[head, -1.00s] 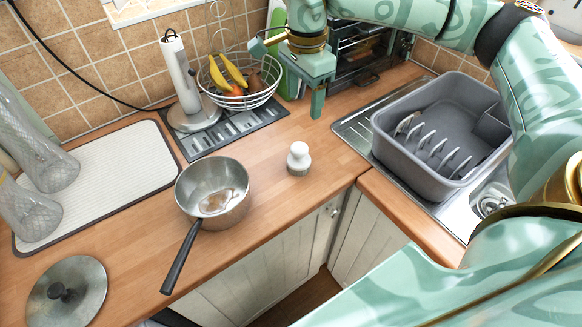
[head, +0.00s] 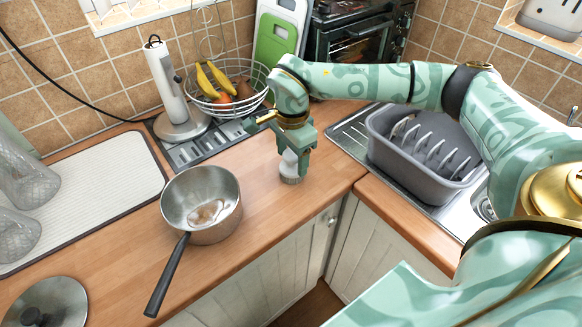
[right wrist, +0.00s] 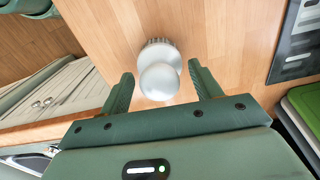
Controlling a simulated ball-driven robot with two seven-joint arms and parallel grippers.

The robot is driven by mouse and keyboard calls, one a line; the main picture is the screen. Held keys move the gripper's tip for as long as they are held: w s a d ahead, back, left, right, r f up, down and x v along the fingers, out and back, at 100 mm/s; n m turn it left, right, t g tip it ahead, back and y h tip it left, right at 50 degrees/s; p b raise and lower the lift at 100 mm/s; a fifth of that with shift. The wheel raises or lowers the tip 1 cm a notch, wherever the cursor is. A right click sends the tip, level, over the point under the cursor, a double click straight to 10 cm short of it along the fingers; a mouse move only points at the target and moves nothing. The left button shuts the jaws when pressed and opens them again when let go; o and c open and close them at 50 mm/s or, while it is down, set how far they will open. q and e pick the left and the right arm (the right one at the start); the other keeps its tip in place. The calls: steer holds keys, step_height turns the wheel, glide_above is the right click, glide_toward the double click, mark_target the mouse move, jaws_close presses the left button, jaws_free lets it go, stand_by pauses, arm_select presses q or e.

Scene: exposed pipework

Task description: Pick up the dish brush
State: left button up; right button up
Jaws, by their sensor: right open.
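The dish brush (head: 290,169) is small, with a white rounded handle and a grey bristle base. It stands upright on the wooden counter, to the right of the saucepan. My right gripper (head: 296,158) is directly over it, with its fingers reaching down around the handle and partly hiding it. In the right wrist view the brush (right wrist: 160,79) shows between the two open fingers of my right gripper (right wrist: 163,88), with a gap on each side. My left gripper is not in view.
A saucepan (head: 205,198) stands left of the brush, its handle toward the front. A fruit basket (head: 236,92) and paper towel holder (head: 175,95) stand behind. A grey dish rack (head: 400,155) is on the right. The counter's front edge is close to the brush.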

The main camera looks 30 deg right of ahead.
steer(key=c, duration=1.1)
steer(key=shift+o, duration=0.2)
steer(key=shift+r, duration=0.1)
steer(key=shift+r, duration=0.2)
steer(key=r, duration=0.1)
steer(key=r+p, duration=0.1)
steer(key=r, duration=0.2)
steer(key=shift+s+a+p, duration=0.1)
steer(key=shift+s+p, duration=0.2)
steer(key=shift+s, duration=0.05)
steer(key=s+a+r+p, duration=0.1)
steer(key=s+a+r, duration=0.1)
steer(key=s+r, duration=0.2)
steer(key=s+a+r+p, duration=0.1)
steer(key=s+r, duration=0.3)
steer(key=s, duration=0.4)
steer(key=shift+s+a+r, duration=0.25)
steer(key=shift+s+a, duration=0.1)
steer(key=shift+a, duration=0.15)
